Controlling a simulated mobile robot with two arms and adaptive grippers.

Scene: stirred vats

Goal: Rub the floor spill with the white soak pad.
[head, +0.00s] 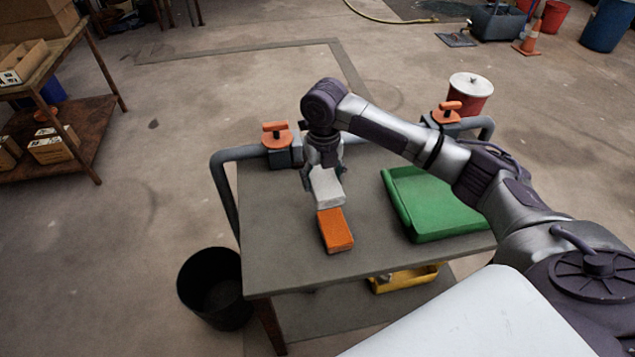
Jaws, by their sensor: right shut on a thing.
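The white soak pad (327,188) is in my right gripper (322,172), which points down over the grey worktable and is shut on it. The pad's near edge meets the far end of an orange block (335,231) in the picture; I cannot tell if they touch, or if the pad is clear of the tabletop. A dark patch (440,9) lies on the floor at the far top right by a hose; I cannot tell if it is the spill. My left gripper is out of view.
The worktable (275,245) also holds a green tray (440,205). Two grey pipes with orange-handled valves (277,134) run along its far side. A black bin (212,285) stands at its left, a red pot (470,93) behind it. Open floor lies left and beyond.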

